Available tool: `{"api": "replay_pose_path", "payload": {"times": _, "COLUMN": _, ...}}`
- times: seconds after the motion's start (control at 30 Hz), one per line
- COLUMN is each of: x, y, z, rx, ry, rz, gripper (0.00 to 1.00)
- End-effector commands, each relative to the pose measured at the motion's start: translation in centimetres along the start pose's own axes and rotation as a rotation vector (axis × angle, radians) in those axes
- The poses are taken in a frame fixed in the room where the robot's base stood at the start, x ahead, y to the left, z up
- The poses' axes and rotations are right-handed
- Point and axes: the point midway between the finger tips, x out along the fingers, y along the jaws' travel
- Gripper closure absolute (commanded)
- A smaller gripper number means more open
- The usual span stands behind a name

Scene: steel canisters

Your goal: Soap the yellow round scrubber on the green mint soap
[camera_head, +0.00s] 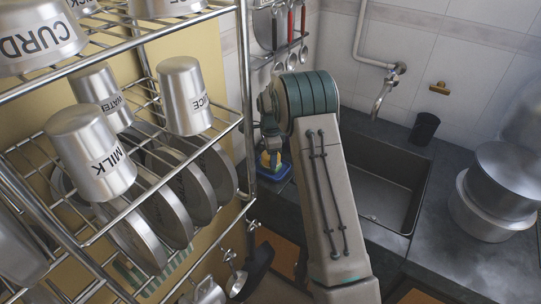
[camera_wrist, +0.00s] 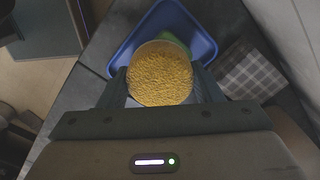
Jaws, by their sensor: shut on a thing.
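My gripper (camera_wrist: 160,85) is shut on the yellow round scrubber (camera_wrist: 160,76), with a finger on either side of it. The scrubber is over a blue tray (camera_wrist: 127,50) in the wrist view. A strip of the green mint soap (camera_wrist: 179,41) shows just past the scrubber's edge; the scrubber hides the rest. I cannot tell whether scrubber and soap touch. In the head view, the blue tray (camera_head: 281,172) is at the counter's left end, partly behind my arm, with only a bit of yellow showing there.
A checked cloth (camera_wrist: 252,70) lies right of the tray in the wrist view. A steel rack (camera_head: 243,100) with labelled canisters and plates stands close on the left. The sink (camera_head: 385,190) is to the right, with a black cup (camera_head: 424,128) and steel pots (camera_head: 500,185) beyond.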

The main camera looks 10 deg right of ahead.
Motion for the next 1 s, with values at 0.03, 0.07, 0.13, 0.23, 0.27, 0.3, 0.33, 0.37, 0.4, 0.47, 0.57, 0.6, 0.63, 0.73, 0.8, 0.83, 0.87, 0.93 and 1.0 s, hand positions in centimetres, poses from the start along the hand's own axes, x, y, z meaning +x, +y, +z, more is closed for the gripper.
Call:
{"api": "replay_pose_path", "payload": {"times": 0.03, "x": 0.2, "y": 0.1, "z": 0.0, "rx": 0.000, "ry": 0.000, "rz": 0.003, "gripper": 0.59}}
{"api": "replay_pose_path", "payload": {"times": 0.07, "x": 0.1, "y": 0.1, "z": 0.0, "rx": 0.000, "ry": 0.000, "rz": 0.003, "gripper": 0.59}}
{"api": "replay_pose_path", "payload": {"times": 0.13, "x": 0.0, "y": 0.1, "z": 0.0, "rx": 0.000, "ry": 0.000, "rz": 0.003, "gripper": 0.59}}
{"api": "replay_pose_path", "payload": {"times": 0.23, "x": -0.6, "y": 0.1, "z": 0.0, "rx": 0.000, "ry": 0.000, "rz": 0.003, "gripper": 0.59}}
{"api": "replay_pose_path", "payload": {"times": 0.27, "x": -0.8, "y": 0.1, "z": 0.0, "rx": 0.000, "ry": 0.000, "rz": 0.002, "gripper": 0.59}}
{"api": "replay_pose_path", "payload": {"times": 0.3, "x": -1.1, "y": 0.1, "z": 0.0, "rx": 0.000, "ry": 0.000, "rz": 0.002, "gripper": 0.59}}
{"api": "replay_pose_path", "payload": {"times": 0.33, "x": -1.4, "y": 0.0, "z": 0.0, "rx": 0.000, "ry": 0.000, "rz": 0.002, "gripper": 0.59}}
{"api": "replay_pose_path", "payload": {"times": 0.37, "x": -1.7, "y": 0.0, "z": 0.0, "rx": 0.000, "ry": 0.000, "rz": 0.001, "gripper": 0.59}}
{"api": "replay_pose_path", "payload": {"times": 0.4, "x": -2.0, "y": 0.0, "z": 0.0, "rx": 0.000, "ry": 0.000, "rz": 0.001, "gripper": 0.59}}
{"api": "replay_pose_path", "payload": {"times": 0.47, "x": -2.5, "y": 0.0, "z": 0.0, "rx": 0.000, "ry": 0.000, "rz": 0.001, "gripper": 0.59}}
{"api": "replay_pose_path", "payload": {"times": 0.57, "x": -3.3, "y": 0.0, "z": 0.0, "rx": 0.000, "ry": 0.000, "rz": 0.001, "gripper": 0.59}}
{"api": "replay_pose_path", "payload": {"times": 0.6, "x": -3.6, "y": 0.0, "z": 0.0, "rx": 0.000, "ry": 0.000, "rz": 0.000, "gripper": 0.59}}
{"api": "replay_pose_path", "payload": {"times": 0.63, "x": -3.9, "y": 0.0, "z": 0.0, "rx": 0.000, "ry": 0.000, "rz": 0.000, "gripper": 0.59}}
{"api": "replay_pose_path", "payload": {"times": 0.73, "x": -4.7, "y": 0.0, "z": 0.0, "rx": 0.000, "ry": 0.000, "rz": 0.001, "gripper": 0.59}}
{"api": "replay_pose_path", "payload": {"times": 0.8, "x": -5.3, "y": 0.0, "z": 0.0, "rx": 0.000, "ry": 0.000, "rz": 0.001, "gripper": 0.59}}
{"api": "replay_pose_path", "payload": {"times": 0.83, "x": -5.5, "y": 0.0, "z": 0.0, "rx": -0.001, "ry": 0.000, "rz": 0.001, "gripper": 0.59}}
{"api": "replay_pose_path", "payload": {"times": 0.87, "x": -5.8, "y": 0.0, "z": 0.0, "rx": -0.001, "ry": 0.000, "rz": 0.001, "gripper": 0.59}}
{"api": "replay_pose_path", "payload": {"times": 0.93, "x": -6.3, "y": 0.0, "z": 0.1, "rx": -0.001, "ry": 0.000, "rz": 0.000, "gripper": 0.59}}
{"api": "replay_pose_path", "payload": {"times": 1.0, "x": -6.8, "y": 0.0, "z": 0.1, "rx": -0.001, "ry": 0.000, "rz": 0.000, "gripper": 0.59}}
